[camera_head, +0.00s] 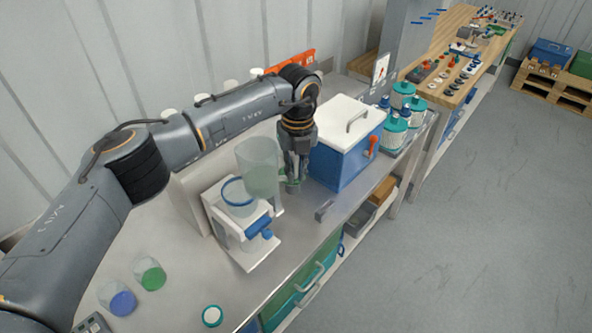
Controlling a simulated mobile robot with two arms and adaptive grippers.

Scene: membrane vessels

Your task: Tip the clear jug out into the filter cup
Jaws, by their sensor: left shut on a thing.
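The clear jug (260,165) is a pale, see-through cylinder near the middle of the view. It stands about upright, just behind and to the right of the filter cup. My left gripper (291,184) points down at the jug's right side and is shut on it. The filter cup (238,205) is clear with a blue ring and sits in a white stand with a blue fitting at its front. The jug partly overlaps the cup in this view. I cannot tell whether the jug has anything in it. My right gripper is not in view.
A blue box with a white lid (345,140) stands close to the right of my left gripper. Teal-capped bottles (399,115) stand beyond it. Clear cups with blue (122,303) and green (153,279) contents and a teal-rimmed lid (212,316) are on the near bench.

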